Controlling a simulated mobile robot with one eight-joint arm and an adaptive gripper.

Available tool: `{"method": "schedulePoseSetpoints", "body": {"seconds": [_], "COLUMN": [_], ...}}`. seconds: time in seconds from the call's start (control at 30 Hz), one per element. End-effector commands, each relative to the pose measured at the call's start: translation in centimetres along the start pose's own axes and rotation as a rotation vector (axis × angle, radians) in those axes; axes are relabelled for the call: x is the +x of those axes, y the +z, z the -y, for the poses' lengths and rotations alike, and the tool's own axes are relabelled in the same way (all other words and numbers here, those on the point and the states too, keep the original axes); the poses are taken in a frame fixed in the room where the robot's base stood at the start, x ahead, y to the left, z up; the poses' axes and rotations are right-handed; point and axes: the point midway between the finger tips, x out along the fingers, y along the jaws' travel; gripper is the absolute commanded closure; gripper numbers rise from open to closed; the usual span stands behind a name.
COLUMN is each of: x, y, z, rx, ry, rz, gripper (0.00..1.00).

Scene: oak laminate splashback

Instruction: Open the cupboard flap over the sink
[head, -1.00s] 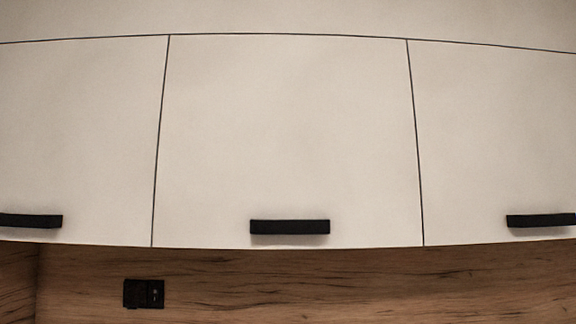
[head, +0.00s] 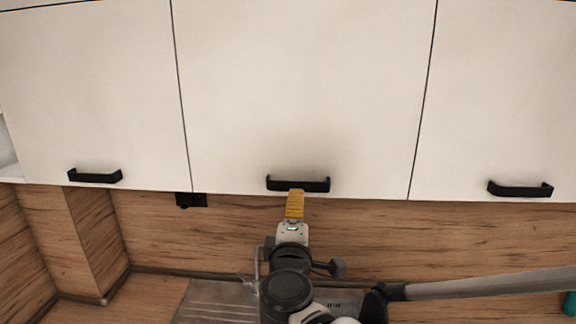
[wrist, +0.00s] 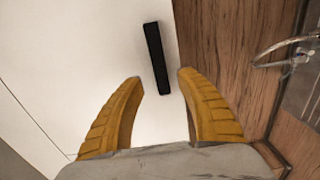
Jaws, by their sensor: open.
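The middle cupboard flap (head: 300,90) is a plain cream panel and looks closed, level with the panels beside it. Its black bar handle (head: 298,184) runs along the lower edge. My gripper (head: 295,195) has yellow fingers and is just below the handle in the head view. In the wrist view the open gripper (wrist: 162,85) has the handle (wrist: 156,58) ahead, between and slightly beyond the fingertips. I cannot tell that either finger touches it. The sink (head: 215,302) shows below, partly hidden by my arm.
Neighbouring panels have black handles at left (head: 95,176) and right (head: 520,189). A black socket (head: 191,200) sits on the oak splashback (head: 460,235). A curved metal tap (wrist: 285,46) shows at the right of the wrist view. A wooden box section (head: 95,240) stands at left.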

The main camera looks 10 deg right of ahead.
Motion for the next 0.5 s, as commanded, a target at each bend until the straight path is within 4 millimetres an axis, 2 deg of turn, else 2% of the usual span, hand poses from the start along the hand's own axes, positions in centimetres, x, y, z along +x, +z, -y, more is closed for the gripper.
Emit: {"method": "schedulePoseSetpoints", "body": {"seconds": [0.17,0.5], "x": [1.6,8.2], "y": [-0.2,-0.2], "z": [-0.3,-0.4], "rx": [-0.013,-0.011], "ry": [0.01,0.008], "rz": [-0.002,-0.001], "gripper": [0.57,0.57]}}
